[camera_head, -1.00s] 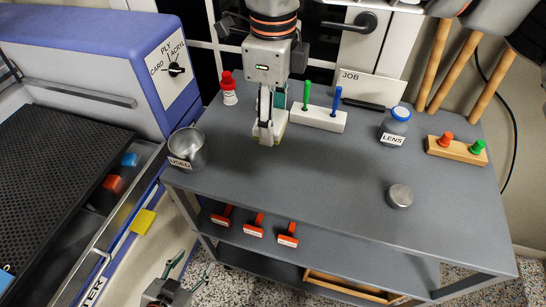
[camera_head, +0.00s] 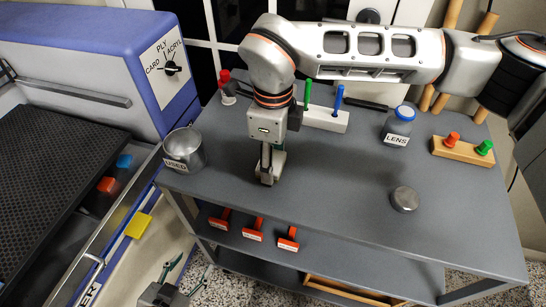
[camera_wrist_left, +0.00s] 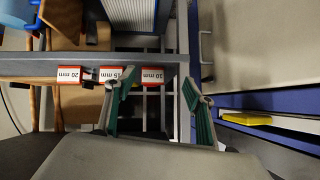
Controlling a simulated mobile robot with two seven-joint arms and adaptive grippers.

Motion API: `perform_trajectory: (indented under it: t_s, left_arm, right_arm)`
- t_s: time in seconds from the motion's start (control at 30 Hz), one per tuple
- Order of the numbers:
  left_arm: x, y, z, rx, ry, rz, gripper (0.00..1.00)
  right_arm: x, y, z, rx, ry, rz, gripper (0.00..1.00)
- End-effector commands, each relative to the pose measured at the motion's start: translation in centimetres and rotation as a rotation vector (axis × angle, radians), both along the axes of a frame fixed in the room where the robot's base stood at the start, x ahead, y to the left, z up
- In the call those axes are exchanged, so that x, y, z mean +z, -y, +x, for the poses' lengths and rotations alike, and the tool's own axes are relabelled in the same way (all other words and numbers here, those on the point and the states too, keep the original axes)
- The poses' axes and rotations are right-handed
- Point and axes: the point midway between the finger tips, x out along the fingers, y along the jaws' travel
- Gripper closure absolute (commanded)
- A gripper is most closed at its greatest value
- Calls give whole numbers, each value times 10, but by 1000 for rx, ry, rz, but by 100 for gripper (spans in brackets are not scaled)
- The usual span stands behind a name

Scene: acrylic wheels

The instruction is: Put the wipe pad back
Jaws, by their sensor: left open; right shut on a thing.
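My right gripper (camera_head: 268,179) points down over the left part of the grey table, right of the metal cup labelled USED (camera_head: 183,152). It is shut on a small pale thing, which its fingers mostly hide; I take this to be the wipe pad but cannot be sure. I cannot tell whether it touches the tabletop. My left gripper (camera_head: 172,283) is low at the bottom left, beside the table. In the left wrist view its two green-lined fingers (camera_wrist_left: 160,105) are apart, with nothing between them.
A lens jar (camera_head: 398,125), white pen block (camera_head: 326,118), red-capped bottle (camera_head: 226,86) and metal puck (camera_head: 404,199) stand on the table (camera_head: 335,220). A yellow block (camera_head: 138,225) is on the blue machine's side. Red-handled gauges (camera_head: 252,232) sit on the lower shelf. The table's front middle is clear.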

Motion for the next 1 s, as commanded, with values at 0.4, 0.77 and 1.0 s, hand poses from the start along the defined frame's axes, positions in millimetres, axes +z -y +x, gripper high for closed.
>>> perform_trajectory:
  t_s: [0.4,0.77,1.0]
  left_arm:
    - [-1,0,1,-1,-1,1,46]
    - [-2,0,-3,0,-7,1,46]
    - [3,-2,-2,1,-5,5,46]
  right_arm:
    - [-2,0,0,0,0,0,35]
    - [8,0,1,0,4,1,35]
    - [53,0,2,-2,9,0,35]
